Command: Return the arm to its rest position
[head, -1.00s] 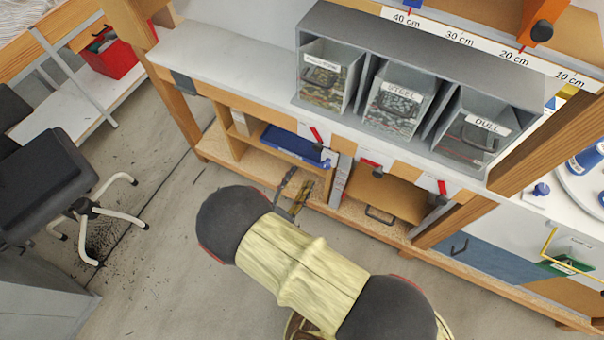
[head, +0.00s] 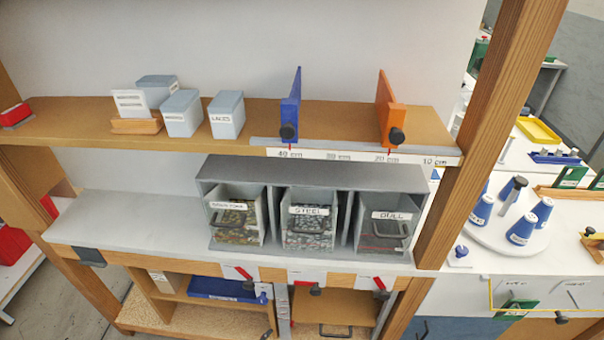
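My arm and my gripper do not show in the head view now, so I cannot see the arm's pose or the gripper's state. The view holds a wooden shelf unit. On its grey worktop (head: 130,222) stands a grey bin rack (head: 318,172) with three labelled clear-fronted bins. The left bin (head: 237,217) has a label too small to read surely, the middle bin (head: 309,222) reads STEEL and the right bin (head: 384,225) reads DULL. All three hold small pieces.
The upper shelf (head: 60,125) carries several labelled grey boxes (head: 226,115), a blue stop (head: 291,105) and an orange stop (head: 389,108) above a centimetre scale (head: 350,156). A wooden post (head: 490,140) stands right, beside a white round tray (head: 500,235) with blue spools. The worktop's left part is clear.

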